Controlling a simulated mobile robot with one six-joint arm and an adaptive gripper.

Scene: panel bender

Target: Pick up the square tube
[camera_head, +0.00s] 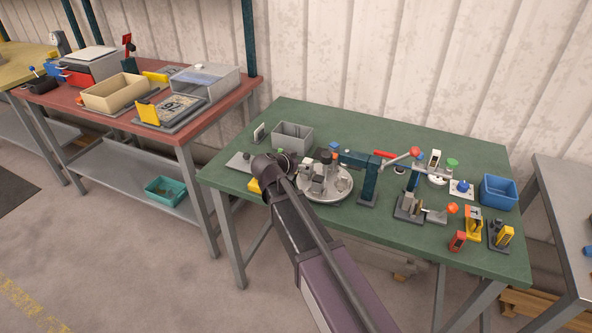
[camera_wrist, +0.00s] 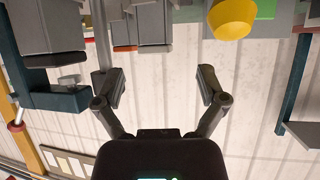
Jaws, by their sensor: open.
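My gripper (camera_wrist: 161,86) is open in the wrist view, its two fingers wide apart with only the pale wall seen between them. In the head view my arm reaches over the green table, and its dark wrist hides the fingers and part of the tabletop near the round plate. I cannot single out the square tube with certainty. A long grey bar (camera_wrist: 103,38) shows beyond the left finger in the wrist view, but I cannot tell whether it is the tube.
The green table (camera_head: 410,235) holds a round grey plate (camera_head: 338,197) with metal parts, a dark teal bender frame (camera_head: 369,181), a grey bin (camera_head: 292,136) and a blue bin (camera_head: 498,191). A red-topped bench (camera_head: 210,117) stands left. Floor is clear in front.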

